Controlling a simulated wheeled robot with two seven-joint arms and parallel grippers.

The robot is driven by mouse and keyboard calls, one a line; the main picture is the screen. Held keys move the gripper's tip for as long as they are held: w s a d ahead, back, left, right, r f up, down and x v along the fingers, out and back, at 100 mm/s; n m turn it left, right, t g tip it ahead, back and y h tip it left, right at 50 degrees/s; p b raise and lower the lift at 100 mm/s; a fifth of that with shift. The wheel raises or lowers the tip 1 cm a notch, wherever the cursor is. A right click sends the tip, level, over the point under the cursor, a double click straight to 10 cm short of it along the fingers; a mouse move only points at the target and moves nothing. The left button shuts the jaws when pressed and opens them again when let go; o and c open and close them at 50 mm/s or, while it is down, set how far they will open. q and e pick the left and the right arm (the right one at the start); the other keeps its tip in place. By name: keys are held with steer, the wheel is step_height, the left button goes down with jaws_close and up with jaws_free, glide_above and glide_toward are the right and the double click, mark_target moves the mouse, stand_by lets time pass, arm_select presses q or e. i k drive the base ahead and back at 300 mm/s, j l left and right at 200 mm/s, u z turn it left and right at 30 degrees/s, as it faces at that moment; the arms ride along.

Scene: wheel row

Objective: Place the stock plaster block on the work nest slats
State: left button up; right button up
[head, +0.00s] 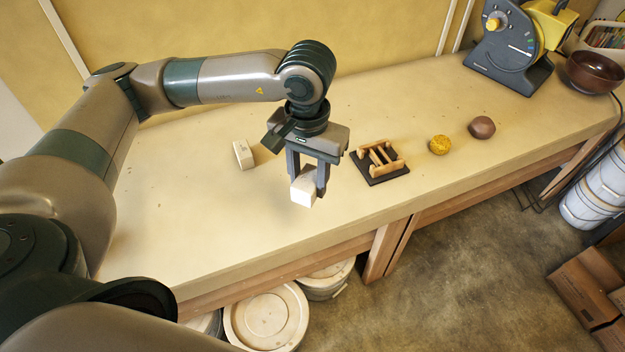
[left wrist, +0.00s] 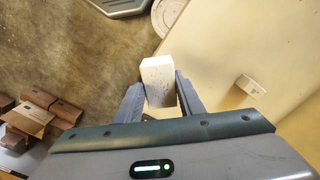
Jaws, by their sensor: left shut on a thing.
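My left gripper (head: 308,180) is shut on a white plaster block (head: 303,191) and holds it up near the front edge of the bench. The held block also shows between the fingers in the left wrist view (left wrist: 158,80). The work nest (head: 392,173) is a dark base with light wooden slats on top. It stands on the bench a little to the right of my left gripper, and its slats (head: 380,155) are bare. A second off-white block (head: 243,154) lies on the bench left of the gripper, and it also shows in the left wrist view (left wrist: 250,84). My right gripper is not in view.
A yellow lump (head: 440,145) and a brown ball (head: 481,127) sit right of the nest. A grey and yellow wheel machine (head: 510,55) and a brown bowl (head: 594,72) stand at the far right. Round lidded tubs (head: 266,320) are below the bench's front edge.

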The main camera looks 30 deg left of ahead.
mark_target(381, 155)
steer(key=i+l+u, duration=0.1)
steer(key=l, duration=0.25)
steer(key=i+l+u, duration=0.1)
steer(key=l, duration=0.2)
steer(key=i+l+u, duration=0.1)
steer(key=i+l, duration=0.15)
steer(key=i+u, duration=0.15)
steer(key=i, duration=0.3)
